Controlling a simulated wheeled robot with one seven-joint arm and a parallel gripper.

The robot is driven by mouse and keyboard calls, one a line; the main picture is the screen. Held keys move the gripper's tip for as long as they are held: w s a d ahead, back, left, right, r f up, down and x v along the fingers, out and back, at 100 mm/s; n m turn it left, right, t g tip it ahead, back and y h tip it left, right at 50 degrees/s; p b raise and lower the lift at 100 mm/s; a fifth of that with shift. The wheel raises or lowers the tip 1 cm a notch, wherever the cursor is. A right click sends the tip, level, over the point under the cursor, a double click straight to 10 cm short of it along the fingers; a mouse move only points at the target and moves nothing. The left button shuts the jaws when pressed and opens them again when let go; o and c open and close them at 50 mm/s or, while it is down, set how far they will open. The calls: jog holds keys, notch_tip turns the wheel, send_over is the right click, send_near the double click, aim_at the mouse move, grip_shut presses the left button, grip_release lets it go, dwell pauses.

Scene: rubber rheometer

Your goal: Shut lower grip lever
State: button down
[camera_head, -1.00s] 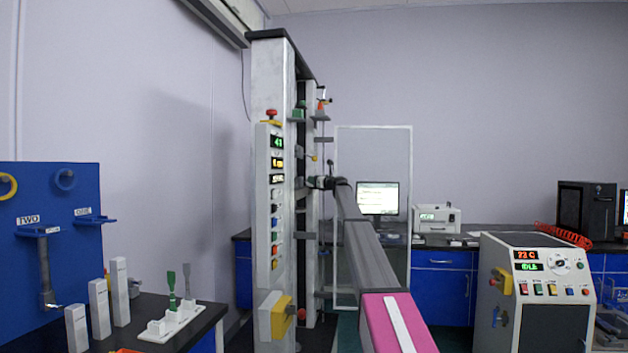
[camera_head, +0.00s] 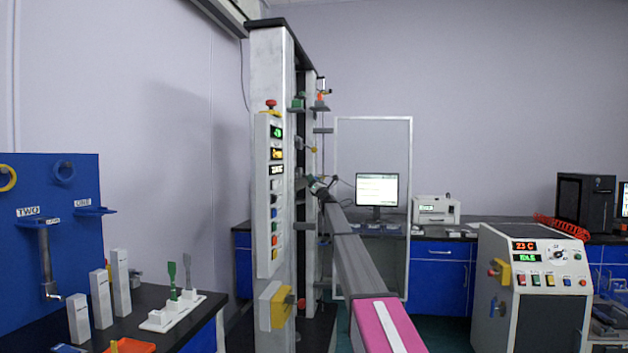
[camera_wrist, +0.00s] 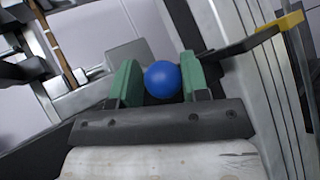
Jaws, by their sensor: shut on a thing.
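My gripper (camera_wrist: 153,82) has two green fingers, one on each side of a round blue knob (camera_wrist: 162,79) in the wrist view. It is shut on this knob, which I take to be the end of the lower grip lever. The lever's shaft is hidden behind the knob. In the head view my gripper (camera_head: 314,185) reaches the inner side of the tall testing machine (camera_head: 273,60), and the knob cannot be made out there.
In the wrist view a dark arm with a yellow end (camera_wrist: 285,22) juts close by the right finger. A control panel (camera_head: 264,200) fronts the machine. A clear-paned frame (camera_head: 374,119) stands just right of it. The rheometer cabinet (camera_head: 490,300) is further right.

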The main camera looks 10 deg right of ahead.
jog(key=shift+w+d+f+m+t+h, duration=0.15)
jog(key=shift+w+d+m+t+h, duration=0.15)
jog(key=shift+m+h, duration=0.15)
jog(key=c, duration=0.7)
grip_release()
jog(key=shift+c, duration=0.2)
jog(key=shift+s+a, duration=0.15)
jog(key=shift+a, duration=0.05)
jog(key=shift+s+d+f, duration=0.1)
jog(key=shift+s+f, duration=0.05)
jog(key=shift+s, duration=0.05)
jog(key=v, duration=1)
jog(key=shift+d+f, duration=0.1)
jog(key=shift+f, duration=0.05)
